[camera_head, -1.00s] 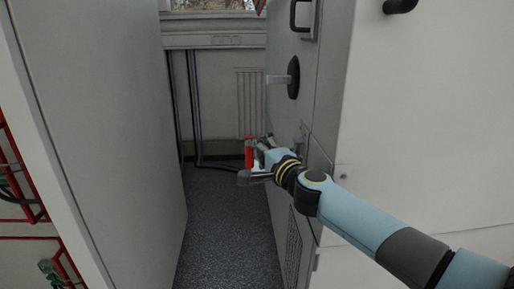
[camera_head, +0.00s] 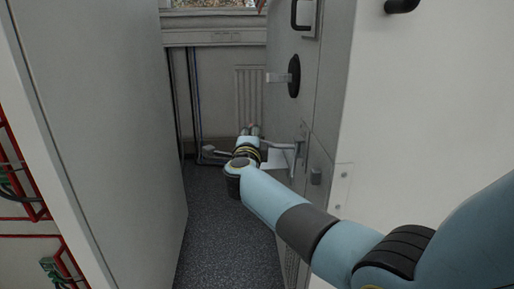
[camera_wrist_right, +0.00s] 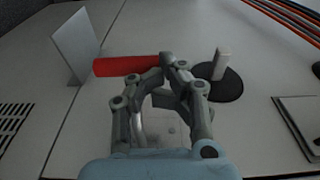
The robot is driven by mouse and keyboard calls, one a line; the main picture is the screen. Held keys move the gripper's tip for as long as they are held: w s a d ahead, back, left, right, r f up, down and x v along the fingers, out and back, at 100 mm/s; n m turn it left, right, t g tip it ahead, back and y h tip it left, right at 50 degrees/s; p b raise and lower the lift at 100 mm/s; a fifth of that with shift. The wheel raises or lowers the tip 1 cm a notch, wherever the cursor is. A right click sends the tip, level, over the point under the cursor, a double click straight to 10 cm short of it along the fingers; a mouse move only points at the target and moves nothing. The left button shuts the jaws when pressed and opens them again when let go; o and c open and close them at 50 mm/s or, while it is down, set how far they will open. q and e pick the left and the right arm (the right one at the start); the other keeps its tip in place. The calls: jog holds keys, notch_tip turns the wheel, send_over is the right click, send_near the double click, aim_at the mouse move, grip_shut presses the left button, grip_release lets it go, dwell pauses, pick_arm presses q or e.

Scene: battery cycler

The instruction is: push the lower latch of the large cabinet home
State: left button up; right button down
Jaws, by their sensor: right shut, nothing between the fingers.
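The large cabinet (camera_head: 334,95) stands on the right, its front face seen at a steep slant. A grey bracket with a lever (camera_head: 299,143) is low on that face. A red bar (camera_wrist_right: 125,66) lies just beyond my fingers in the right wrist view. It looks like the lower latch's grip, but its joint is hidden. My right gripper (camera_head: 251,130) is beside the cabinet front, pointing away from me, shut and empty. In the wrist view its fingertips (camera_wrist_right: 166,68) overlap the bar's right end; I cannot tell whether they touch. My left gripper is not in view.
Above is a black round latch base (camera_head: 293,77) with a pale lever, also in the wrist view (camera_wrist_right: 222,84). A pale upright plate (camera_wrist_right: 74,44) stands left of the bar. A large grey panel (camera_head: 95,110) bounds the left. Bare floor (camera_head: 225,245) lies between.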

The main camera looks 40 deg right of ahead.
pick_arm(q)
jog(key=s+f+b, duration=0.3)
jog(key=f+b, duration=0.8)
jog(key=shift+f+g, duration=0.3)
pick_arm(e)
jog(key=w+d+m+g+h, duration=0.3)
jog(key=d+m+g+h, duration=0.2)
jog(key=d+m+g, duration=0.2)
jog(key=shift+w+d+g+h, duration=0.4)
jog(key=shift+d+g, duration=0.7)
jog(key=shift+d, duration=0.05)
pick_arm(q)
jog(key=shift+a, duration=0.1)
pick_arm(e)
jog(key=shift+d, duration=0.1)
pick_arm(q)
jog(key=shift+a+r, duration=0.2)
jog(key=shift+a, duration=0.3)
pick_arm(e)
jog(key=a, duration=1.4)
jog(key=shift+s+f, duration=0.15)
jog(key=shift+s, duration=0.15)
